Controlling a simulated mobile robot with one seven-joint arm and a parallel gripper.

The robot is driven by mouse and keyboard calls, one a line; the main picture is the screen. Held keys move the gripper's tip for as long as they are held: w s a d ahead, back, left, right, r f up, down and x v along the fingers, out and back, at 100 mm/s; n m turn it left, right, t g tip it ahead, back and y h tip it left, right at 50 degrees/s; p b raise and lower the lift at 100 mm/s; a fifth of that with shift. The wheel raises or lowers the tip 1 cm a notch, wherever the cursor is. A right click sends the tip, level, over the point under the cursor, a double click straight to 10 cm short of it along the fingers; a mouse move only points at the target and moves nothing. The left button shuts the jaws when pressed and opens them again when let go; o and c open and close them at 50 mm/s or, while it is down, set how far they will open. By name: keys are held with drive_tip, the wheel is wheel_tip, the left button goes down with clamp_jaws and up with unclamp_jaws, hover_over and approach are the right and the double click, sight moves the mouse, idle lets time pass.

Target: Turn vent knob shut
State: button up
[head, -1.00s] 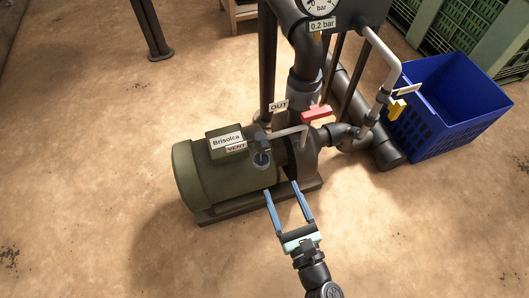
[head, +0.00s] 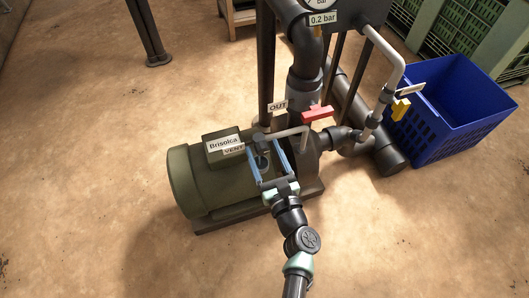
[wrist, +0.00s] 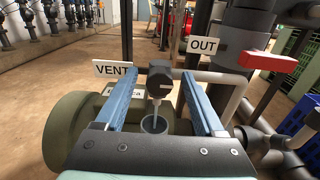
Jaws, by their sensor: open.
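In the wrist view the knob appears between the two fingertips (wrist: 158,73), with gaps on both sides. Contact is not visible. The head view partly hides the knob behind the fingers.
A red valve handle (head: 317,115) and the OUT label (head: 278,107) are just right of the fingers. A bent grey pipe (wrist: 222,78) passes close by. A yellow valve handle (head: 400,108) and blue crate (head: 440,118) stand farther right. The floor at left is clear.

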clamp_jaws()
idle(0.3)
drive_tip(key=n+b, duration=0.1)
drive_tip(key=n, duration=0.1)
drive_tip(key=n+b, duration=0.2)
drive_tip(key=shift+a+f+n, duration=0.1)
drive_tip(key=shift+f+n, duration=0.1)
drive_tip(key=shift+n, duration=0.1)
drive_tip(key=n+b, duration=0.3)
drive_tip(key=n, duration=0.1)
drive_tip(key=shift+s+f+n, duration=0.1)
drive_tip(key=shift+n, duration=0.2)
drive_tip(key=n+b, duration=0.3)
drive_tip(key=n, duration=0.1)
drive_tip(key=shift+a+b, duration=0.1)
drive_tip(key=shift+b, duration=0.25)
drive_tip(key=shift+n+b, duration=1.4)
drive_tip(key=shift+n, duration=1)
